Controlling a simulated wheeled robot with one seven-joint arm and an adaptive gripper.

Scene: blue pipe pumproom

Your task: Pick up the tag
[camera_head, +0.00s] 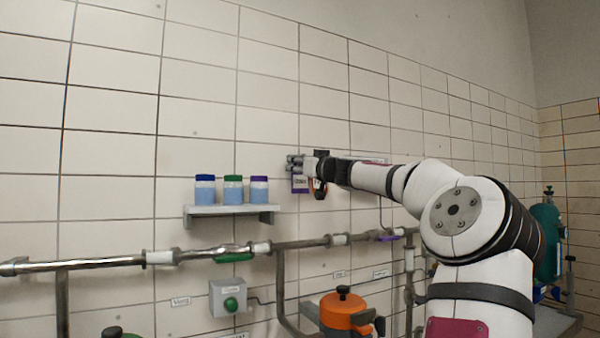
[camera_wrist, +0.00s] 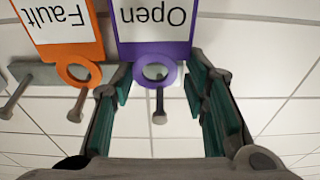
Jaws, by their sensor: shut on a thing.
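A purple-framed tag with a white face reading "Open" (camera_wrist: 154,32) is between the fingers of my gripper (camera_wrist: 157,80) in the wrist view, where the lettering is upside down. The green finger pads are at both sides of its ring end, and my gripper is shut on it. A metal peg (camera_wrist: 159,108) shows at the ring; I cannot tell whether the ring is still around it. In the head view, the purple tag (camera_head: 300,184) hangs below my gripper (camera_head: 293,163) in front of the tiled wall.
An orange "Fault" tag (camera_wrist: 66,28) hangs beside it by another peg (camera_wrist: 76,107), close to one finger. Left of my gripper, a wall shelf (camera_head: 232,210) holds three jars. Below run a metal pipe (camera_head: 105,262), a green-button box (camera_head: 231,298) and an orange valve (camera_head: 342,312).

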